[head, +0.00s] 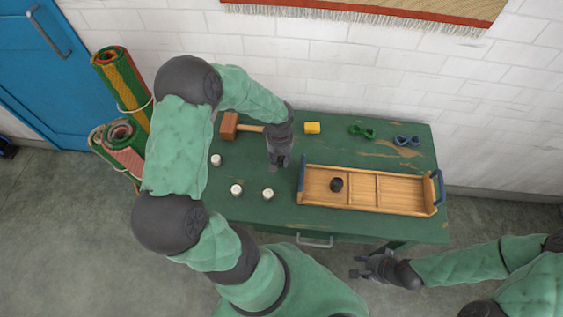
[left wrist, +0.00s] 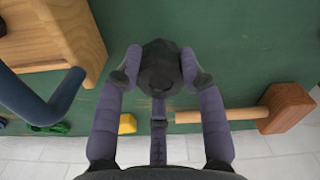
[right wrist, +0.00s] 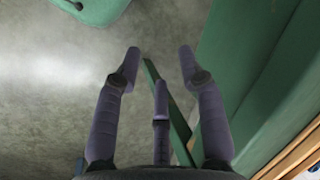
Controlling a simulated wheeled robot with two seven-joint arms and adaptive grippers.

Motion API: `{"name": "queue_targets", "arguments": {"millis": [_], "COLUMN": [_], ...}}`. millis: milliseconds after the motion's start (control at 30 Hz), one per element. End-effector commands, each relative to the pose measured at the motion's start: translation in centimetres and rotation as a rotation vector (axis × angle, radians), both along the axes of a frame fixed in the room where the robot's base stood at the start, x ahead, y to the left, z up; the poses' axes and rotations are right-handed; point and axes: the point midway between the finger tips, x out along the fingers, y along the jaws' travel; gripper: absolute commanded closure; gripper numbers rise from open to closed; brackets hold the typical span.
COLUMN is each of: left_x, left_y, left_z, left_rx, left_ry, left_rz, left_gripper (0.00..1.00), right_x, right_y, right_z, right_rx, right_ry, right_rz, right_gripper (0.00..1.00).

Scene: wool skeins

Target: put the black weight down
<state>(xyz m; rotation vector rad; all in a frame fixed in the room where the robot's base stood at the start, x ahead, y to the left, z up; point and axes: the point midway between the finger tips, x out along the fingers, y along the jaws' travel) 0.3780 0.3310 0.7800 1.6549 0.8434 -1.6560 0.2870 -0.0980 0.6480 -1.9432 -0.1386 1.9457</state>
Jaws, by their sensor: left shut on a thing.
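The black weight (left wrist: 160,66) is a dark faceted lump between the fingers of my left gripper (left wrist: 160,72), in the left wrist view. My left gripper (head: 279,163) is shut on it over the green table, left of the wooden tray (head: 390,207). In the head view the gripper hides most or all of the weight, and I cannot tell whether it touches the table. My right gripper (head: 362,267) is off the table's front edge. In the right wrist view its fingers (right wrist: 158,65) are apart with nothing between them.
A dark round thing (head: 337,184) lies in the tray's left compartment. A mallet (head: 229,126), yellow block (head: 312,128), green skein (head: 362,131) and blue skein (head: 407,140) lie along the back. Three small white pieces (head: 237,190) stand on the table's left part (head: 245,212).

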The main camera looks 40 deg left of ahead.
Motion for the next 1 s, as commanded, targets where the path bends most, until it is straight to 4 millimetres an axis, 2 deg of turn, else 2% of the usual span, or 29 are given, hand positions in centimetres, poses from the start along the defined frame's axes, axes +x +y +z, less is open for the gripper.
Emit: {"name": "queue_targets", "arguments": {"millis": [100, 300, 700, 733, 800, 1000], "left_x": [0.8, 0.6, 0.7, 0.6, 0.6, 0.6], "left_y": [-0.2, -0.1, -0.1, -0.1, -0.1, -0.1], "left_z": [-1.1, -3.8, -4.1, -4.1, -4.1, -4.0], "left_rx": [0.0, 0.0, 0.001, 0.0, 0.0, 0.0], "left_ry": [0.0, 0.0, -0.002, 0.0, 0.0, 0.0], "left_rz": [-0.002, 0.0, 0.0, -0.001, -0.001, -0.001], "left_gripper": [1.0, 1.0, 1.0, 0.57, 0.38, 0.37], "right_x": [0.0, 0.0, 0.0, 0.0, 0.0, 0.0], "right_y": [0.0, 0.0, 0.0, 0.0, 0.0, 0.0], "right_z": [-0.5, -1.9, -2.1, -2.1, -2.0, -2.0], "right_rx": [0.0, 0.0, 0.0, 0.0, 0.0, 0.0], "right_ry": [0.0, 0.0, 0.0, 0.0, 0.0, 0.0], "right_rz": [0.0, 0.0, 0.0, 0.0, 0.0, 0.0], "right_gripper": [0.6, 0.6, 0.6, 0.6, 0.6, 0.6]}}
